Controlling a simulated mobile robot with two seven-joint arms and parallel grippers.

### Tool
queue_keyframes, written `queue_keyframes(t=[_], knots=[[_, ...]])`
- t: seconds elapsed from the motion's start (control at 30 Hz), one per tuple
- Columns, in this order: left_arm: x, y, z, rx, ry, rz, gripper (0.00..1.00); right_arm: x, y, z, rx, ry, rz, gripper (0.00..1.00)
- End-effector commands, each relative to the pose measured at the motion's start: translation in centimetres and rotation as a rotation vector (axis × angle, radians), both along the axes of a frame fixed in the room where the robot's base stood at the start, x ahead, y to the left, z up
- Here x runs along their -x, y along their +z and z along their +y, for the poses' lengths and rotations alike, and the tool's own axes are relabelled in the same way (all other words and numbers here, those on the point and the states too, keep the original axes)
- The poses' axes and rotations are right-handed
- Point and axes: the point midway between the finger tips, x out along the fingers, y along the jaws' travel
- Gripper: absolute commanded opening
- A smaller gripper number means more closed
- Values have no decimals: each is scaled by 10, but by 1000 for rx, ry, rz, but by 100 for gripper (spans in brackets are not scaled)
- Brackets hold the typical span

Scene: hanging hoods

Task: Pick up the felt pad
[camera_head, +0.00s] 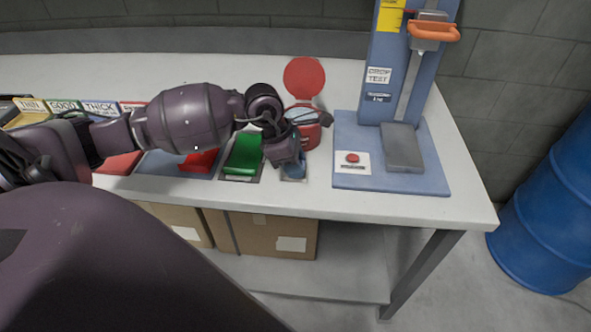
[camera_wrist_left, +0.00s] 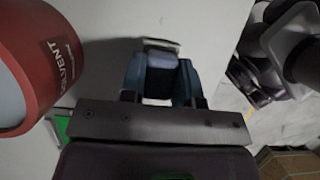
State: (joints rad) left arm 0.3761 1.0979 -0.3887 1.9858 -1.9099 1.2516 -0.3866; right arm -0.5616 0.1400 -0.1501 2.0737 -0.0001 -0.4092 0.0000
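A small blue-grey block, which I take to be the felt pad (camera_wrist_left: 162,61), lies on a pale plate on the table and is between my left fingers in the left wrist view. In the head view a bit of blue, likely the same pad (camera_head: 294,168), shows just under the gripper. My left gripper (camera_head: 287,150) reaches down over it. In the left wrist view the two fingers of the gripper (camera_wrist_left: 162,80) stand apart, one on each side of the pad. Whether they press on it cannot be told.
A red solvent can (camera_wrist_left: 35,65) stands close beside the left gripper. A green piece (camera_head: 243,155) and a red piece (camera_head: 200,160) lie to the left. A blue test stand (camera_head: 435,178) is to the right. The table's front edge (camera_head: 360,208) is near.

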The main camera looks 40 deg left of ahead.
Motion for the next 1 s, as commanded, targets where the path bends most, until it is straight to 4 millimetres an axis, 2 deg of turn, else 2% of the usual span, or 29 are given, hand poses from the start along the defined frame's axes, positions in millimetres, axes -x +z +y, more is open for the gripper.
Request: queue_keyframes(t=[0.03,0.07,0.33,0.47,0.67,1.0], knots=[[0,0,0,0,0,0,11,0,0,0,1,1,-1,43],[0,0,0,0,0,0,6,0,0,0,2,1,-1,43],[0,2,0,0,0,0,6,0,1,-3,10,10,-1,43],[-1,13,0,0,-1,-3,6,-1,3,-4,13,11,-4,43],[-1,52,0,-2,-1,-8,6,-3,10,-4,12,11,-16,43],[0,139,0,-2,0,-7,6,0,13,-2,0,-4,-15,43]])
